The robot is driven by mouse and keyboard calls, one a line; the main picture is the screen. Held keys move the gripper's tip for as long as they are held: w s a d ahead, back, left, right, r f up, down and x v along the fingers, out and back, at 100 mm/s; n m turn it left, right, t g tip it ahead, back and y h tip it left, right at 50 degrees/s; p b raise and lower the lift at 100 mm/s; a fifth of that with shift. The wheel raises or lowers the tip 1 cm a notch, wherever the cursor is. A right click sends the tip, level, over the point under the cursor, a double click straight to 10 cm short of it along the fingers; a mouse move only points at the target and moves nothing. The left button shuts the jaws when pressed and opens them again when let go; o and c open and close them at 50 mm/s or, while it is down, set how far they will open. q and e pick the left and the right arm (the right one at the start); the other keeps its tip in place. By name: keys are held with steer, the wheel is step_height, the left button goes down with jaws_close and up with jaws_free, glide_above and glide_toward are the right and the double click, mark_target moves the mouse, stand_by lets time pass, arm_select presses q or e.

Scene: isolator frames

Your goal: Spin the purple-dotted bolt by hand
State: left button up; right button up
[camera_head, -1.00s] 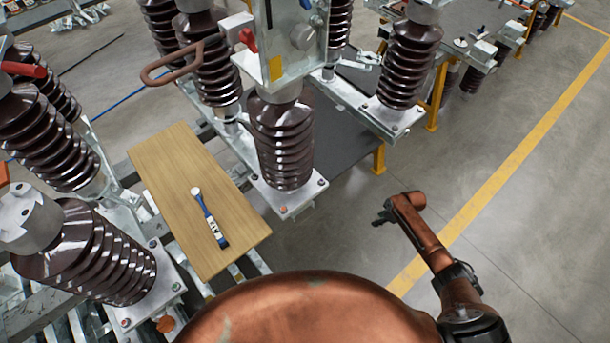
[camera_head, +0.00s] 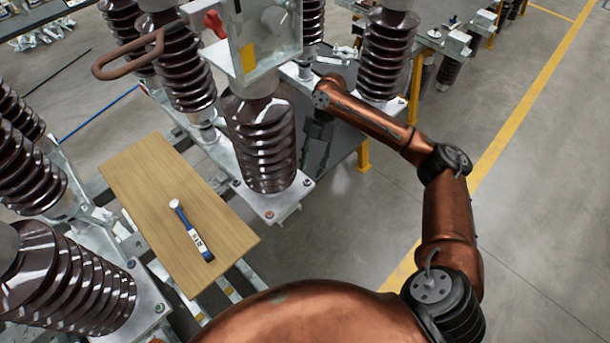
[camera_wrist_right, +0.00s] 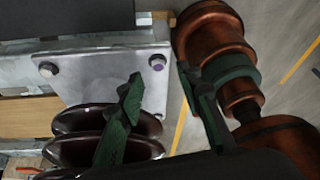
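The purple-dotted bolt (camera_wrist_right: 157,62) sits at a corner of a silver metal plate (camera_wrist_right: 100,75) in the right wrist view. My right gripper (camera_wrist_right: 160,79) has its two dark green fingers spread, one on each side of the line to the bolt. The bolt shows just beyond the gap between the tips, and I see no contact. Bolt colours on the plate are hard to tell there. My left gripper is not in view.
A second bolt (camera_wrist_right: 47,70) stands on the same plate. A ribbed insulator (camera_head: 262,145) rises from the plate beside my right gripper. A wooden board (camera_head: 150,190) with a blue-handled tool (camera_head: 190,232) lies to the left. Open floor (camera_head: 545,190) is at the right.

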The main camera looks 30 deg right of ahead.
mark_target(308, 181)
steer(key=shift+x, duration=1.85)
steer(key=shift+c, duration=0.6)
